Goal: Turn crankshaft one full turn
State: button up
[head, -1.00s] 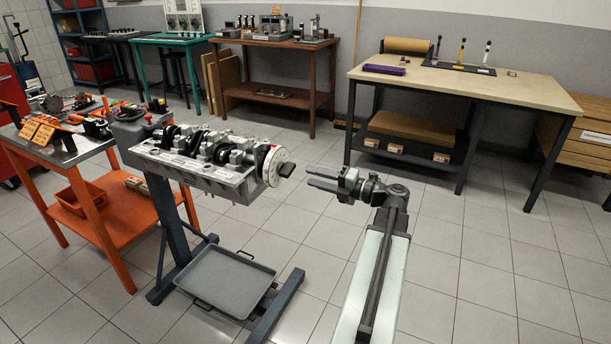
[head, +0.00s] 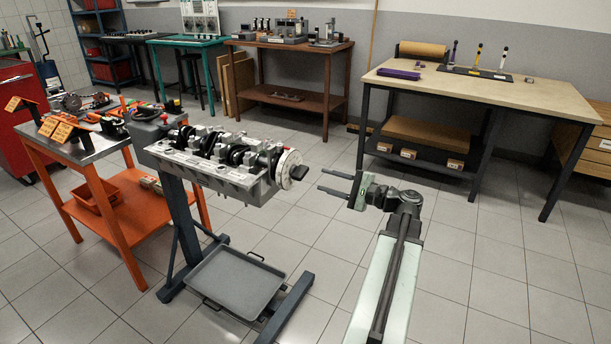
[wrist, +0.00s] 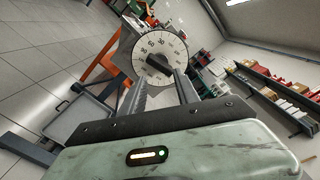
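The crankshaft (head: 238,154) lies in an upturned engine block (head: 215,177) held on a dark stand. A white graduated disc (head: 287,169) with a dark handle (head: 299,172) sits on the block's right end. In the wrist view the disc (wrist: 150,58) faces me, with numbers round its rim and the dark handle (wrist: 159,67) across its middle. My gripper (head: 334,181) is to the right of the disc, apart from it. Its two fingers are spread with nothing between them. In the wrist view my gripper's fingers (wrist: 161,86) point toward the disc, their tips close to its lower edge in the picture.
A grey drip tray (head: 238,281) lies on the stand's base. An orange cart (head: 95,181) with tools stands left of the block. A light-topped workbench (head: 480,94) stands at the back right. The tiled floor between block and bench is clear.

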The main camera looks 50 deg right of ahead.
aim_at(305, 174)
jog(key=w+n, duration=0.2)
jog(key=n, duration=0.1)
jog(key=w+a+n, duration=0.1)
jog(key=w+n, duration=0.1)
jog(key=w, duration=0.1)
jog(key=w+a+n, duration=0.1)
jog(key=w+n, duration=0.1)
jog(key=n, duration=0.1)
jog(key=shift+w+n, duration=0.3)
jog(key=shift+w, duration=0.05)
grip_shut()
